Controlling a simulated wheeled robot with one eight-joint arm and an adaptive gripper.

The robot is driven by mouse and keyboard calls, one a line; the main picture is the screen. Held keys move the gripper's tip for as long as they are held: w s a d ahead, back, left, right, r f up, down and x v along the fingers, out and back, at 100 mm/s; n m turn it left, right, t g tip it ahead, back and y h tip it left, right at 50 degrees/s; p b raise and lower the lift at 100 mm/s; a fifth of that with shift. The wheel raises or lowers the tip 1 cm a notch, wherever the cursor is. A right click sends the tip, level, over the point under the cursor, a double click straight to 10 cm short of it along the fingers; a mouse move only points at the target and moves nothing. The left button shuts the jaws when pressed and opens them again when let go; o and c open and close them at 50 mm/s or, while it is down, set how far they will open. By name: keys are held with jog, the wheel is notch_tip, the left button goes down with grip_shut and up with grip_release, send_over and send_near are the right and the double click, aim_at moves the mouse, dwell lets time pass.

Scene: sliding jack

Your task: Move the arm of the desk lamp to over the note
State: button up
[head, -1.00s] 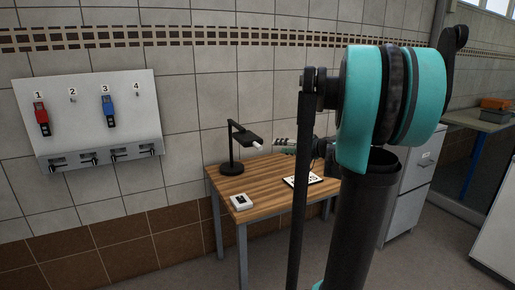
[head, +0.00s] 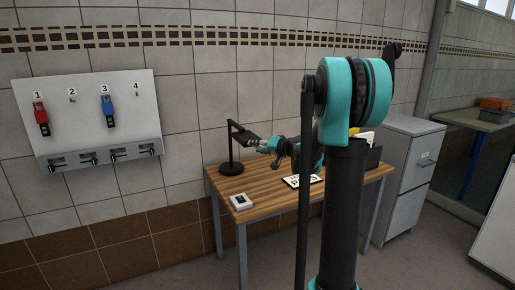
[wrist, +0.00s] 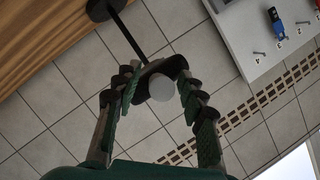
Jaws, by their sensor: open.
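The black desk lamp (head: 233,150) stands on the wooden desk, its arm pointing right, toward my gripper (head: 265,146). In the wrist view the lamp's dark arm (wrist: 126,33) runs down to its head, which has a pale round end (wrist: 161,88). My gripper (wrist: 155,82) is open, with a finger on either side of the lamp head. I cannot tell whether the fingers touch it. The note (head: 301,181), white with dark marks, lies on the desk to the right of the lamp and below my arm, which hides part of that area.
A small white box (head: 241,202) sits at the desk's (head: 268,190) front left. A wall panel (head: 85,115) with red and blue tags hangs to the left. A dark holder (head: 367,156) stands on the desk's right, beside a grey cabinet (head: 407,180).

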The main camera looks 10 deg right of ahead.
jog(key=shift+c, duration=0.6)
grip_shut()
